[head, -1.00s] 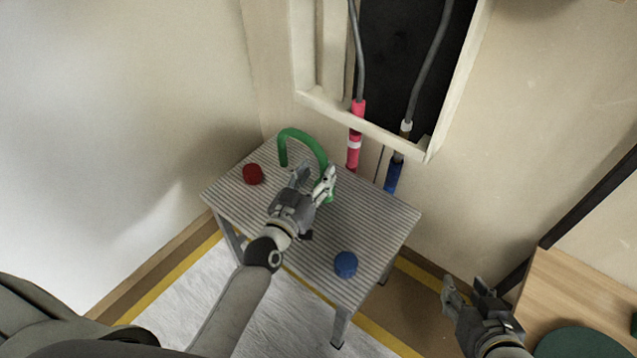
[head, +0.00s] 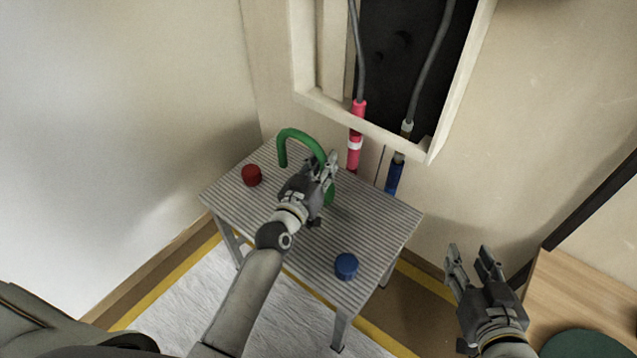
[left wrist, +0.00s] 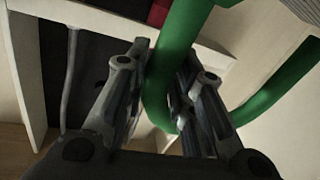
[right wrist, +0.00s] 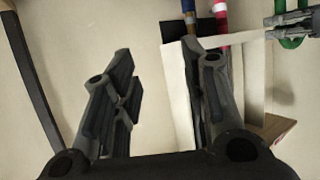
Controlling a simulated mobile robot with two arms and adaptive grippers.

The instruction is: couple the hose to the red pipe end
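The green hose (head: 303,134) is bent in an arch above the small striped table. Its near part runs down between my left gripper's fingers (head: 326,163). In the left wrist view the fingers lie against both sides of the hose (left wrist: 172,65). The red pipe end (head: 354,158), with a white band above it, hangs down the wall behind the table, just beyond my left gripper. The hose is apart from it. In the right wrist view the red pipe (right wrist: 221,10) shows at the top. My right gripper (head: 472,256) is open and empty, right of the table.
The striped table (head: 372,215) carries a red cap (head: 251,175) and a blue cap (head: 346,266). A blue pipe end (head: 395,176) hangs right of the red one, below the wall opening's frame (head: 432,140). A wooden surface (head: 565,290) stands at the lower right.

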